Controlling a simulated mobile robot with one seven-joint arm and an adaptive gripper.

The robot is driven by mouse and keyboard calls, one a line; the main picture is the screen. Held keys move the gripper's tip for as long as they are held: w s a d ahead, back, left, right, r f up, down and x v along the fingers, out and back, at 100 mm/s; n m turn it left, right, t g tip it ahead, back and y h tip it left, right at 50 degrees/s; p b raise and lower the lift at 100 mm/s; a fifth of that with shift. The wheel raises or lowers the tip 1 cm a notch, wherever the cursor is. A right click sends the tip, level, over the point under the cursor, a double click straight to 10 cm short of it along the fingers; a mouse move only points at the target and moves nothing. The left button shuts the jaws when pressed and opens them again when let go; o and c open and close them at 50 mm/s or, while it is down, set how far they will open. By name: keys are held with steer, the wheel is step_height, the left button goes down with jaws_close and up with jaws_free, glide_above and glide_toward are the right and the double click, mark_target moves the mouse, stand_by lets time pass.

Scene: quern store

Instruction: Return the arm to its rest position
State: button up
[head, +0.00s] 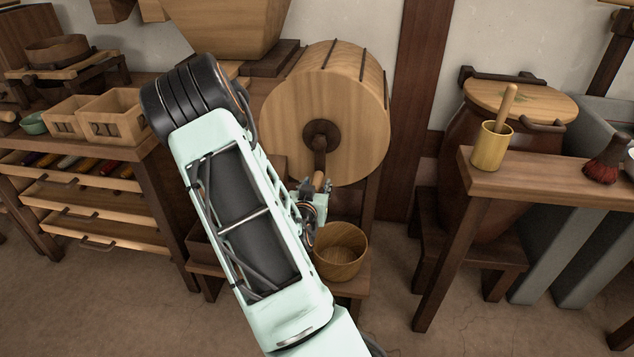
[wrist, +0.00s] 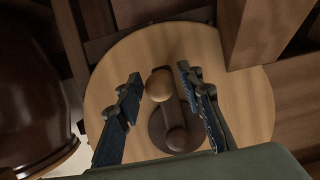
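My gripper (head: 311,194) is beside the crank handle (head: 318,180) on the front of the round wooden drum (head: 350,110) in the head view, partly hidden by my pale green arm. In the wrist view, my gripper (wrist: 159,76) is open, with one dark finger on each side of the round wooden handle knob (wrist: 158,85). Gaps show between the knob and both fingers, so it is not clasped. The crank's dark arm (wrist: 174,118) hangs from the drum's hub behind the knob. How far the fingertips reach past the knob is hard to tell.
A wooden bowl (head: 341,252) stands on a low shelf below my gripper. A side table (head: 560,188) at right carries a wooden cup (head: 491,147) and a dark red brush (head: 604,165). A drawer cabinet (head: 95,205) stands at left.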

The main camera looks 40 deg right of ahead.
jaws_close()
stand_by(0.3)
